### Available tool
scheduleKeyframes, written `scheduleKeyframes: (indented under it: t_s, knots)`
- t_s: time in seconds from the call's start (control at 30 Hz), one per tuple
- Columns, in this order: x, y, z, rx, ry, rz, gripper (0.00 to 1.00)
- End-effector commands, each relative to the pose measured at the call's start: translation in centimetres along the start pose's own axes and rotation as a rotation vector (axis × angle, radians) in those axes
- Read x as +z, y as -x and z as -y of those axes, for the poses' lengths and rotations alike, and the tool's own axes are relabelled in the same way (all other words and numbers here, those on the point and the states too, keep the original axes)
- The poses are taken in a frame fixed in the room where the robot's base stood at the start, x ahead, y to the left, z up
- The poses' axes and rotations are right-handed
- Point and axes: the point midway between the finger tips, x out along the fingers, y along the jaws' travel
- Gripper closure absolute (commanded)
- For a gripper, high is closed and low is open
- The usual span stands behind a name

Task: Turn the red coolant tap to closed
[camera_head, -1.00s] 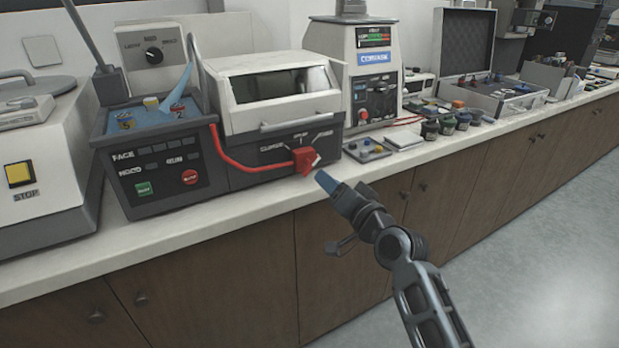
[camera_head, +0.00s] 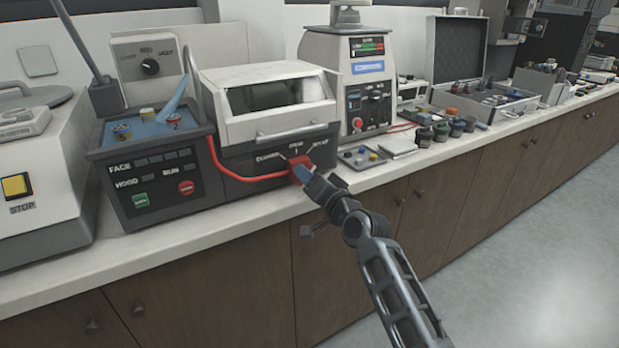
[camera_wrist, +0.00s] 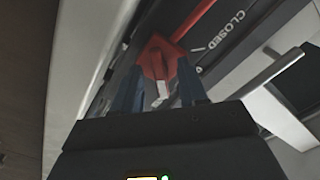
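The red coolant tap (camera_head: 299,163) sits on the dark front panel below the white hooded unit, at the end of a red hose. In the head view my gripper (camera_head: 306,176) is right at it and hides part of it. In the wrist view the tap (camera_wrist: 158,57) lies between the two blue fingers of my gripper (camera_wrist: 155,80). The fingers stand apart on either side of it; the right one is very near its edge, and contact is unclear. A white mark on the tap faces my gripper. The printed word CLOSED (camera_wrist: 226,34) is to its right.
The counter edge (camera_head: 240,217) runs just below the panel. A control box (camera_head: 150,180) with green and red buttons stands to the left. A small tray (camera_head: 362,156) of parts lies right of the tap. In the wrist view a pale handle bar (camera_wrist: 275,68) is at the right.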

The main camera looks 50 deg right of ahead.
Motion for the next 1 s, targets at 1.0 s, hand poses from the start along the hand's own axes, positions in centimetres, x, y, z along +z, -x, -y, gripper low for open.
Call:
scheduleKeyframes:
  t_s: [1.0]
  knots:
    - [0.26,0.03,-0.26,0.0,0.12,0.0,1.0]
